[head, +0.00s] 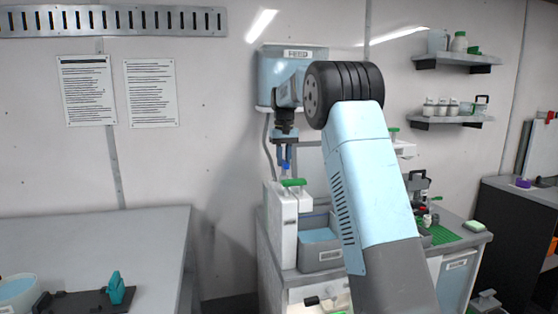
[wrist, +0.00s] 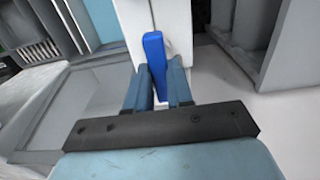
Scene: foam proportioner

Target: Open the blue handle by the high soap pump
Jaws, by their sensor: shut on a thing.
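The blue handle (wrist: 154,55) stands between the two blue-grey fingers of my gripper (wrist: 161,82) in the wrist view. The fingers are shut on it, and its upper end sticks out past the fingertips. Behind it is a white upright body (wrist: 176,20). In the head view my gripper (head: 285,160) points down above a white pump body (head: 283,225) with a green top (head: 293,182). The handle is small there and largely hidden by the fingers.
A grey tub (head: 320,257) with light blue liquid stands right of the pump body. My arm covers much of the counter behind it. A grey table (head: 150,240) is at left with a teal-handled clamp (head: 116,288). Wall shelves (head: 455,60) hold bottles at upper right.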

